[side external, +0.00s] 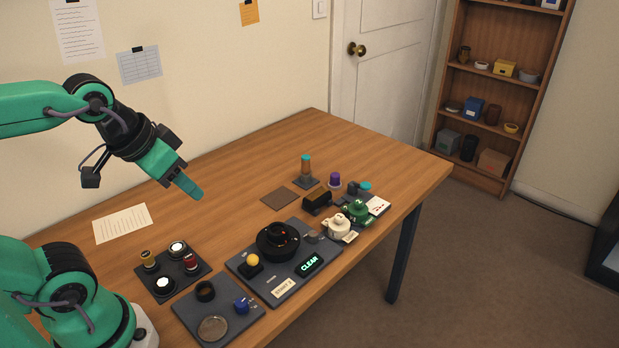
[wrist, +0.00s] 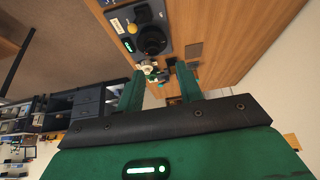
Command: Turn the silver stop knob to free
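A small grey part (side external: 312,237) sits at the right corner of the dark panel (side external: 240,264), beside a large black round dial (side external: 278,241). It may be the silver stop knob, but it is too small to tell its setting. The panel has a yellow knob (side external: 253,260) and a lit green "CLEAR" display (side external: 310,264). The dial also shows at the top of the wrist view (wrist: 152,40). My gripper (side external: 196,190) hangs in the air, up and left of the panel. In the wrist view its two green fingers (wrist: 158,72) stand apart with nothing held.
A panel with several knobs (side external: 160,268) and one with a blue knob (side external: 242,304) lie left of the main panel.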

